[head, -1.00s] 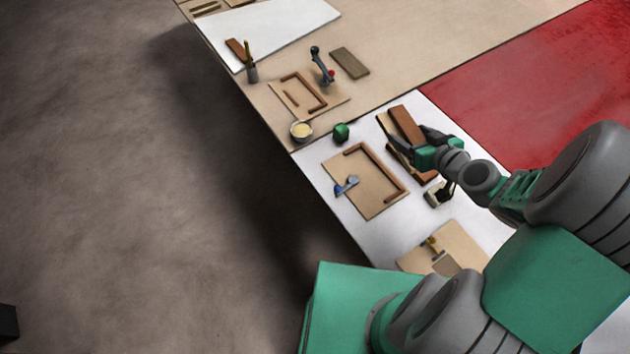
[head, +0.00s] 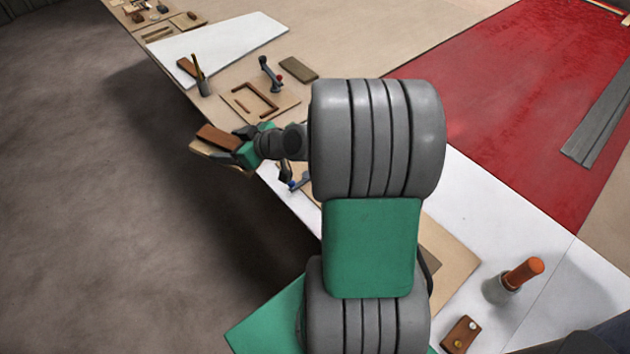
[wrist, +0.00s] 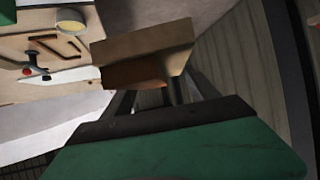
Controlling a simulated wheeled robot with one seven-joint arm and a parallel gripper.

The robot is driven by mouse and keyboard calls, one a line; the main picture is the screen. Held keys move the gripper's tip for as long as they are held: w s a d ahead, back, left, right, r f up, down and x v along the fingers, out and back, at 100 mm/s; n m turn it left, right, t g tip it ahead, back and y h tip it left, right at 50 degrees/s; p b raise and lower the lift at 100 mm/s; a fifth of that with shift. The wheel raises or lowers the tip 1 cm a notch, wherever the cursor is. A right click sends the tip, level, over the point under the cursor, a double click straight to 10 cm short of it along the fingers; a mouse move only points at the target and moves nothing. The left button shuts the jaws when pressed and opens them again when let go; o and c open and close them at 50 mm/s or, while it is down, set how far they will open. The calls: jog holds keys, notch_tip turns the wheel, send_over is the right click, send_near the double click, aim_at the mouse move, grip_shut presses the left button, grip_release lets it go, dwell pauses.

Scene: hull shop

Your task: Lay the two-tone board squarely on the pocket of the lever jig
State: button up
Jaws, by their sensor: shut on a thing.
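The two-tone board (head: 217,137), reddish brown and tan, is held in my gripper (head: 240,147). It is in the air at the bench's left edge, partly over the floor. In the wrist view the board (wrist: 145,42) is tilted across the fingers of my gripper (wrist: 152,95). A jig with a blue lever (head: 293,185) is mostly hidden behind my arm. Another tan jig (head: 283,112) has a brown fence and a red-tipped clamp (head: 268,73) beside it. I cannot tell for certain which is the lever jig.
A dark board (head: 299,68) lies behind the red-tipped clamp. A cup with yellow contents (wrist: 70,20) shows in the wrist view. An orange-handled tool stands in a cup (head: 502,287) at right.

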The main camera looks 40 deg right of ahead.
jog(key=s+d+f+m+h+b, duration=0.1)
jog(key=s+d+f+b, duration=0.1)
jog(key=d+f+b, duration=0.4)
jog(key=s+d+f+m+h+b, duration=0.2)
jog(key=d+f+b, duration=0.4)
jog(key=d, duration=0.5)
jog(key=s+d+f+m+t+h+b, duration=0.1)
jog(key=s+d+f+b, duration=0.1)
jog(key=d+f+b, duration=0.4)
jog(key=shift+s+d+h+b, duration=0.15)
jog(key=shift+s+d+b, duration=0.05)
jog(key=shift+d+b, duration=0.65)
jog(key=shift+s+d+h+b, duration=0.15)
jog(key=shift+s+d+b, duration=0.05)
jog(key=shift+d+b, duration=0.6)
jog(key=shift+a+f, duration=0.1)
jog(key=shift+f, duration=1.3)
jog(key=shift+w+f+b, duration=0.1)
jog(key=shift+f+b, duration=0.1)
jog(key=shift+b, duration=0.2)
jog(key=o, duration=1.6)
